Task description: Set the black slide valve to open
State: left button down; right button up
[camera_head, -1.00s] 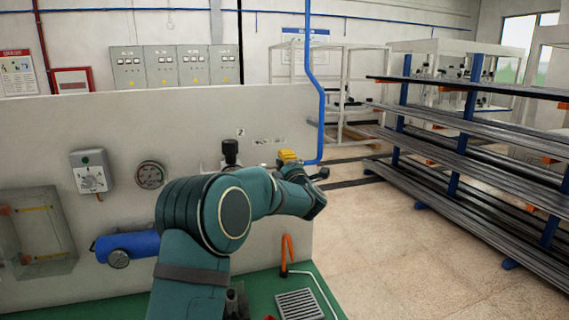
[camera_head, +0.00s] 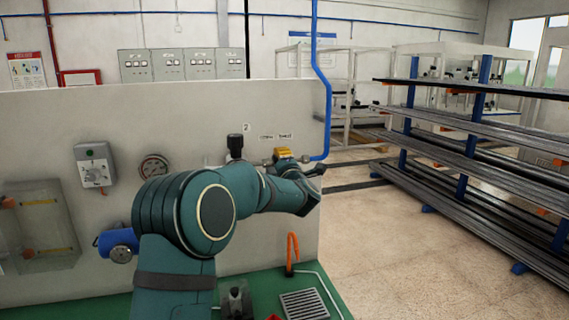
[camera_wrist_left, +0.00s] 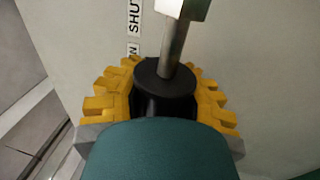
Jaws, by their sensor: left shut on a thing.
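My left gripper (camera_head: 284,154) is at the white panel, just below the small OPEN and SHUT labels. In the left wrist view its yellow fingers (camera_wrist_left: 160,92) are shut on the black knob (camera_wrist_left: 166,84) of the slide valve. A metal rod (camera_wrist_left: 175,45) runs from the knob to a bright metal block. The SHUT label (camera_wrist_left: 135,14) and the last letter of the other label show beside it. My wrist hides the valve in the head view, and I cannot tell its exact setting. My right gripper is not in view.
Left of my gripper, a black-topped fitting (camera_head: 235,146) stands out from the white panel (camera_head: 60,135). A gauge (camera_head: 154,167), a switch box (camera_head: 96,165) and a blue cylinder (camera_head: 118,243) are farther left. A blue pipe (camera_head: 323,90) runs close to the gripper's right. An orange handle (camera_head: 292,254) stands below.

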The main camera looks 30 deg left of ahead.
pick_arm(q)
jog(key=shift+f, duration=0.4)
jog(key=c, duration=0.6)
grip_release()
jog(key=shift+s+r, duration=0.25)
jog(key=shift+s, duration=0.1)
jog(key=shift+w, duration=0.1)
jog(key=v, duration=1.2)
